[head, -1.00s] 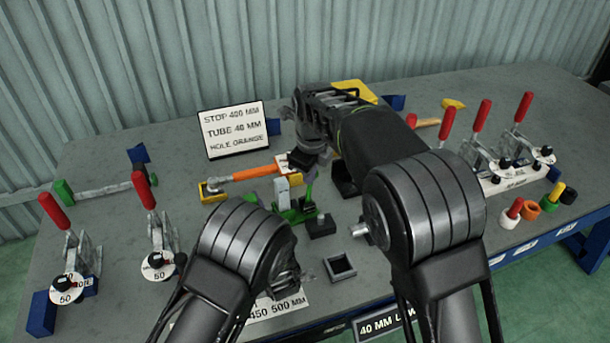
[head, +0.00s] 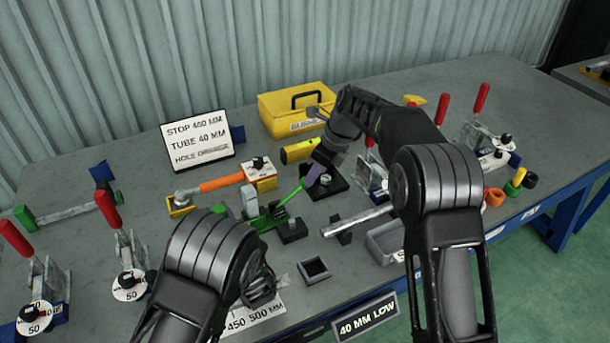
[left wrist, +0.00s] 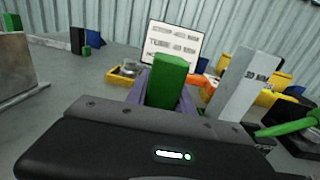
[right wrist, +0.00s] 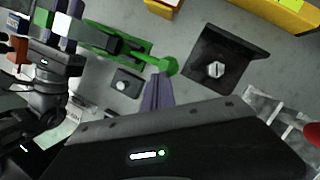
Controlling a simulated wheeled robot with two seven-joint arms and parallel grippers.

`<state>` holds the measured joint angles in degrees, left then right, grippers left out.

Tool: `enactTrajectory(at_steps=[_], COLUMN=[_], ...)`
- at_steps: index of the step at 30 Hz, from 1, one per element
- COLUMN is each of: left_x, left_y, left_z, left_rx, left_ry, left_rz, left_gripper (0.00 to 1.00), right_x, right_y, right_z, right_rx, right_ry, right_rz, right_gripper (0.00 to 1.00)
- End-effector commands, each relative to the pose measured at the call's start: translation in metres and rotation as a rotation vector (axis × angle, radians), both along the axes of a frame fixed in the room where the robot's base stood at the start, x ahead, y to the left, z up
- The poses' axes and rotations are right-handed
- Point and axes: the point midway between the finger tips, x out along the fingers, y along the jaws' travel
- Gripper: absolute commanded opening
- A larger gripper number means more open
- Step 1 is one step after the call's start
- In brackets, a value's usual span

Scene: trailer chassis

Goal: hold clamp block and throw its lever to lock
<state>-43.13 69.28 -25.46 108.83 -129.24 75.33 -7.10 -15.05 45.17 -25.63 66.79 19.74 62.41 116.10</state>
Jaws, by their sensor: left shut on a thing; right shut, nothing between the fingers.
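The green clamp block (head: 262,222) sits on the table beside a grey upright post (head: 249,200). Its green lever (head: 290,193) leans to the right, ending in a round knob (right wrist: 168,66) in the right wrist view. My left gripper (left wrist: 170,95) is shut on an upright green part of the block (left wrist: 171,72); in the head view my left arm mostly hides it. My right gripper (head: 314,174) is shut and empty, its fingertips right beside the knob. Whether they touch it I cannot tell. The right wrist view shows these fingertips (right wrist: 157,88) just below the knob.
A black block with a bolt (head: 325,183) stands just right of the lever. An orange-handled tool (head: 222,183), a yellow case (head: 295,110) and a sign (head: 197,143) are behind. Red-handled toggle clamps (head: 118,245) stand on both sides. A small black square tray (head: 314,269) lies in front.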

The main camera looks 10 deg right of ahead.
Motion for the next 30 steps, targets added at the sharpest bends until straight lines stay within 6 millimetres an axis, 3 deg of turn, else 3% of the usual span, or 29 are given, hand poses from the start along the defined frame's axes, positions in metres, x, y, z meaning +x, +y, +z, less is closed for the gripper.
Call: enactTrajectory(at_steps=[18,30], left_x=[0.000,0.000], left_y=[0.000,0.000], left_z=[0.000,0.000], left_rx=[0.002,0.001], left_ry=[0.001,0.000], left_rz=[0.000,0.000], left_gripper=[0.00,0.00], right_x=[-0.005,-0.007], right_y=[0.016,0.017], right_z=[-0.003,-0.002], right_rx=[0.001,0.001], right_ry=[0.001,0.001], right_rz=[0.001,0.001], right_gripper=[0.00,0.00])
